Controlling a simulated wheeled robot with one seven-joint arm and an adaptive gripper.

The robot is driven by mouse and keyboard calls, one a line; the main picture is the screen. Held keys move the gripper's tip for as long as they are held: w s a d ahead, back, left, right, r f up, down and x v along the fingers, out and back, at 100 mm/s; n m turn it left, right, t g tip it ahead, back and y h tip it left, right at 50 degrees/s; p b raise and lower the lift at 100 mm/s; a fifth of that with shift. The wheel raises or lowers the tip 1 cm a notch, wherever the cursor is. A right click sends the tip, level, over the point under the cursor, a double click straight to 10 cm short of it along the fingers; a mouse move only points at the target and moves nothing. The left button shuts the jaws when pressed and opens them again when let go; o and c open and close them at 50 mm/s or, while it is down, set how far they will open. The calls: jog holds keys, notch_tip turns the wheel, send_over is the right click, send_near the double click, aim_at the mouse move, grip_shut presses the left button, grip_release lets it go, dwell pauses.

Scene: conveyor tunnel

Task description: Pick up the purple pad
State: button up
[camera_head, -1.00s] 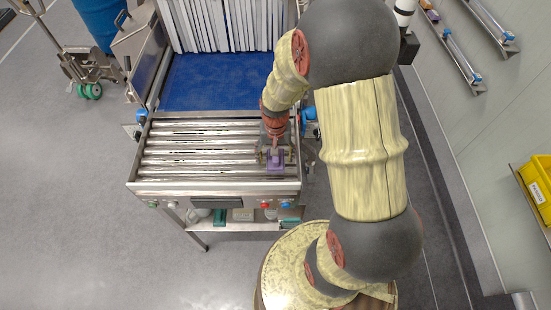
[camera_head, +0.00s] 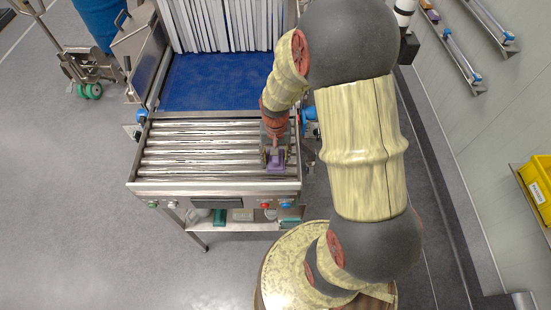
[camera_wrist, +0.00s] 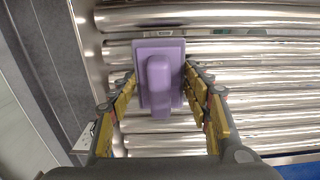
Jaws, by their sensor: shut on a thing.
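The purple pad (camera_head: 275,168) is at the right front of the roller conveyor (camera_head: 205,186). In the wrist view the purple pad (camera_wrist: 160,90) is a flat square plate with a raised rounded grip along its middle. My gripper (camera_head: 275,157) points down at it from the end of my arm. In the wrist view the two yellow-padded fingers of my gripper (camera_wrist: 160,78) are shut on the pad, one on each side. The pad is over the metal rollers; I cannot tell whether it touches them. Its underside is hidden.
A blue belt (camera_head: 210,82) leads from the rollers to white strip curtains (camera_head: 220,25). The conveyor's metal side rail (camera_head: 300,170) runs close to the pad's right. Buttons line the front panel. A yellow bin (camera_head: 540,185) is on the right wall.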

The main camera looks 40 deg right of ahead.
jog(key=shift+r, duration=0.1)
jog(key=shift+r, duration=0.4)
notch_tip(320, 180, up, 2)
jog(key=shift+r, duration=0.2)
jog(key=s+r, duration=0.4)
jog(key=r, duration=0.1)
jog(key=shift+s+a, duration=0.1)
jog(key=s+r, duration=0.4)
jog(key=s, duration=0.6)
jog(key=shift+a+r, duration=0.3)
jog(key=shift+a, duration=0.15)
jog(key=shift+w, duration=0.1)
jog(key=o, duration=0.6)
jog(key=c, duration=0.6)
